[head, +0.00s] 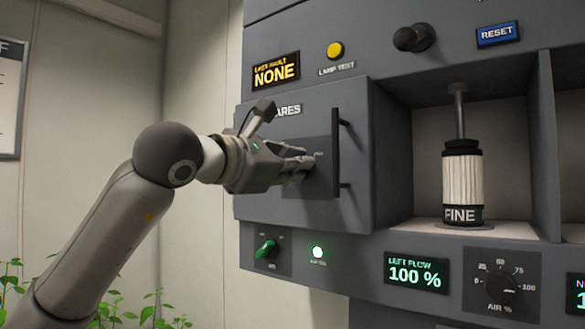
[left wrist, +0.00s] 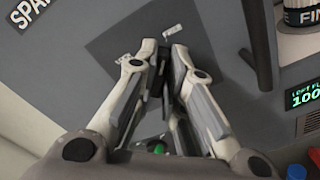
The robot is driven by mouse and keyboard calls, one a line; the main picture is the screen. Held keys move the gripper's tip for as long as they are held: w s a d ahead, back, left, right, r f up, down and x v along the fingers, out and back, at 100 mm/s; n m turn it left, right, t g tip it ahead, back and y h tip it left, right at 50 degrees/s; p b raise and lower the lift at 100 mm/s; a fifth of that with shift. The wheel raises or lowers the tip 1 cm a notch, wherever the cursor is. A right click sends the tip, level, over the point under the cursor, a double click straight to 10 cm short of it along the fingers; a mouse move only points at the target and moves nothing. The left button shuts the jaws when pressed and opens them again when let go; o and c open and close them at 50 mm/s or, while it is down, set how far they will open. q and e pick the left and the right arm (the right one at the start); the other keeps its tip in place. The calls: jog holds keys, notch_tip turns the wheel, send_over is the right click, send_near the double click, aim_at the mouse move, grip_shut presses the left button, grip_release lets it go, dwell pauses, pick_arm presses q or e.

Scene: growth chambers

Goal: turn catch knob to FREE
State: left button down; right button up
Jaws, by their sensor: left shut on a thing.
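My left gripper (head: 303,165) reaches in from the left to the dark square plate (head: 322,178) on the grey door of the SPARES compartment (head: 355,205). Its fingers are closed on the catch knob, which they almost wholly hide. In the left wrist view the fingertips (left wrist: 160,52) meet over the dark plate (left wrist: 115,42), with dark material between them. A small pale label (left wrist: 173,32) sits just beyond the fingertips, too small to read. Which way the knob points cannot be told. My right gripper is not in view.
A black vertical door handle (head: 339,155) stands just right of the gripper. Below are a green knob (head: 266,249) and a lit green lamp (head: 318,252). An open bay at right holds a white FINE cartridge (head: 462,180). Plants (head: 140,312) grow at lower left.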

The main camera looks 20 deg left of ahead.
pick_arm(q)
jog(key=shift+m, duration=0.5)
jog(key=c, duration=1.5)
grip_release()
jog(key=v, duration=1.2)
